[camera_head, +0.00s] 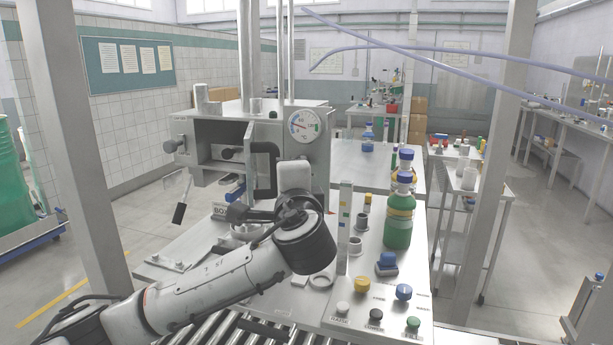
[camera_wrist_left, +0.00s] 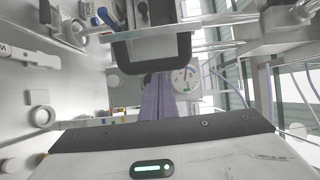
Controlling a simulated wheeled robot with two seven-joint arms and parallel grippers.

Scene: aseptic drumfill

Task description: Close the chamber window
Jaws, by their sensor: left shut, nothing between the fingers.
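The metal chamber (camera_head: 312,160) stands at the centre of the head view, its front opening showing a dark interior. The window's black handle (camera_head: 266,168) is at the front of the chamber; the clear pane is hard to make out. In the left wrist view the black handle (camera_wrist_left: 153,69) is a thick loop at the top, beyond the fingertips, with a pane edge crossing it. My left gripper (camera_wrist_left: 158,76) is shut and empty, with its fingers just below the handle in that view. I cannot tell whether they touch. In the head view my wrist partly hides this area. My right gripper is out of view.
A round gauge (camera_head: 304,125) is on the chamber. Right of my left arm are a green bottle (camera_head: 398,228) and several coloured knobs on the panel (camera_head: 385,303). Rollers (camera_head: 225,335) lie at the front. A metal post (camera_head: 487,150) stands at the right.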

